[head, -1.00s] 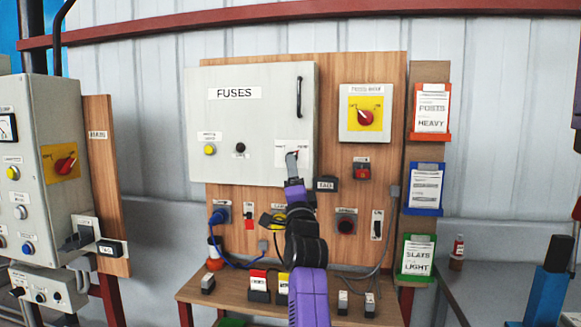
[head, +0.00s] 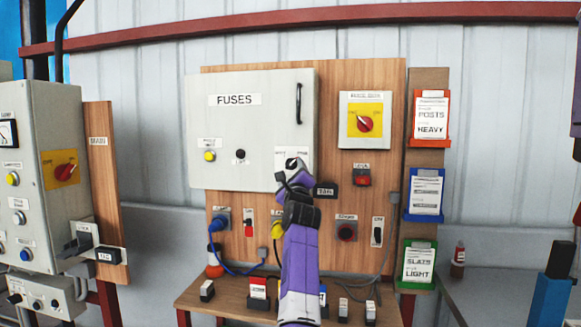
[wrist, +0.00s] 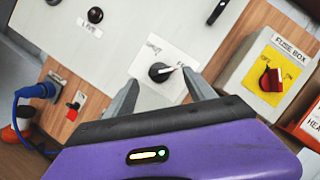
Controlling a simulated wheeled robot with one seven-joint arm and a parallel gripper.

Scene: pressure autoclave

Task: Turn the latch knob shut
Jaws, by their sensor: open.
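The latch knob (wrist: 162,72) is a black knob with a white pointer on a white label at the lower right of the grey FUSES box door (head: 240,125). It also shows in the head view (head: 292,164), just above my gripper. In the wrist view its pointer aims right and slightly up. My gripper (wrist: 165,90) is open, with one finger to the left of the knob and one to the right. Neither finger visibly touches the knob. In the head view my gripper (head: 290,176) partly covers the label's lower part.
A yellow-backed red switch (head: 364,123) sits right of the box. A black tag (head: 326,189) and a red switch (head: 362,176) are on the board near my gripper. The door's black handle (head: 299,100) stands out above the knob. Blue cable (head: 235,262) hangs lower left.

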